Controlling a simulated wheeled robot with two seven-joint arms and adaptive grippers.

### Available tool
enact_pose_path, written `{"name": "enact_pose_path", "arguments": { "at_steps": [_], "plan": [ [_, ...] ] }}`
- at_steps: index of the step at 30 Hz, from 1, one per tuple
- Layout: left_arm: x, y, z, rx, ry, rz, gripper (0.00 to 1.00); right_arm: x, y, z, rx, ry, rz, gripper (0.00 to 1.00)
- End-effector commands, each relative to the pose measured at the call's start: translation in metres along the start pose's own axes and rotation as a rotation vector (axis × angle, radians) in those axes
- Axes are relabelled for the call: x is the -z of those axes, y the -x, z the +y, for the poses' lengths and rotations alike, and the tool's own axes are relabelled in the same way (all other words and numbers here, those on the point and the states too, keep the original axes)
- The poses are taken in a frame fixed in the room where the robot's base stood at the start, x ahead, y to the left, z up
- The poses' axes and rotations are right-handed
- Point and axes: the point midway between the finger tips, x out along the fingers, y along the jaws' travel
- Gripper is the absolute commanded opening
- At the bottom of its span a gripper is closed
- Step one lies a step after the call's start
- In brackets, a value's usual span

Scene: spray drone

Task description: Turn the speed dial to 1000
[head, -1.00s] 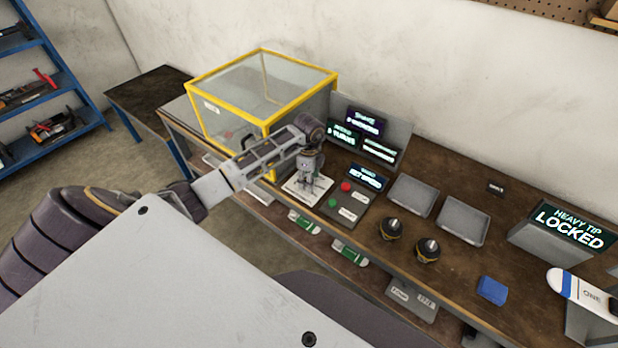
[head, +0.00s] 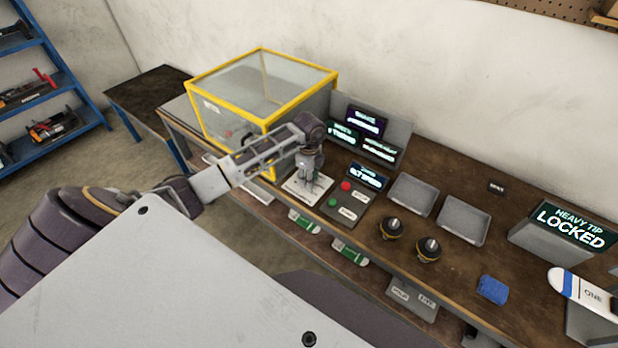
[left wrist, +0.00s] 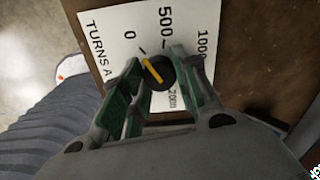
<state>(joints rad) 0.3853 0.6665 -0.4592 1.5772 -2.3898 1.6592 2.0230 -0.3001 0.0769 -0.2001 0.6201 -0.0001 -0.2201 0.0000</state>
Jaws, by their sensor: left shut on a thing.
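The speed dial (left wrist: 158,72) is a small black knob with a yellow pointer line, seen in the left wrist view. It sits on a white plate (left wrist: 128,30) printed with 0, 500, 1000 and a partly covered further number. The yellow line slants up and left, toward the marks between 0 and 500. My left gripper (left wrist: 158,60) is shut on the dial, one green-padded finger on each side. In the head view my left gripper (head: 308,176) points down over the white plate (head: 296,190), hiding the dial. My right gripper is not in view.
A control panel with a red button (head: 346,186) and a green button (head: 333,202) is just right of the plate. A lit display (head: 369,178) stands behind it. A yellow-framed clear box (head: 262,85) stands behind my arm. Two grey trays (head: 412,195) lie further right.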

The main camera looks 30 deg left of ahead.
Motion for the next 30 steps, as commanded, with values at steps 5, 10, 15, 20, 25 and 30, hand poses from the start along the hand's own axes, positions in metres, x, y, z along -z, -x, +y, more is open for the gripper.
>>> {"name": "enact_pose_path", "arguments": {
  "at_steps": [5,10,15,20,25,30],
  "plan": [
    [-0.001,0.000,-0.001,0.002,-0.124,-0.003,0.07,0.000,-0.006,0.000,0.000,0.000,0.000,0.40],
    [-0.001,0.000,-0.001,0.003,-0.273,-0.002,0.07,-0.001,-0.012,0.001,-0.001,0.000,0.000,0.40],
    [-0.001,-0.001,-0.001,0.003,-0.427,-0.003,0.07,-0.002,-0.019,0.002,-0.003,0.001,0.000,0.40],
    [-0.001,-0.001,-0.001,0.003,-0.568,-0.002,0.07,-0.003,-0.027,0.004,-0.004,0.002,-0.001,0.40],
    [-0.001,-0.001,0.000,0.004,-0.716,-0.002,0.07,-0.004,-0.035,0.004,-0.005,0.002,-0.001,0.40],
    [-0.001,-0.001,0.000,0.003,-0.861,-0.003,0.07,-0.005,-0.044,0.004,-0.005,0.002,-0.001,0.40]
  ]
}}
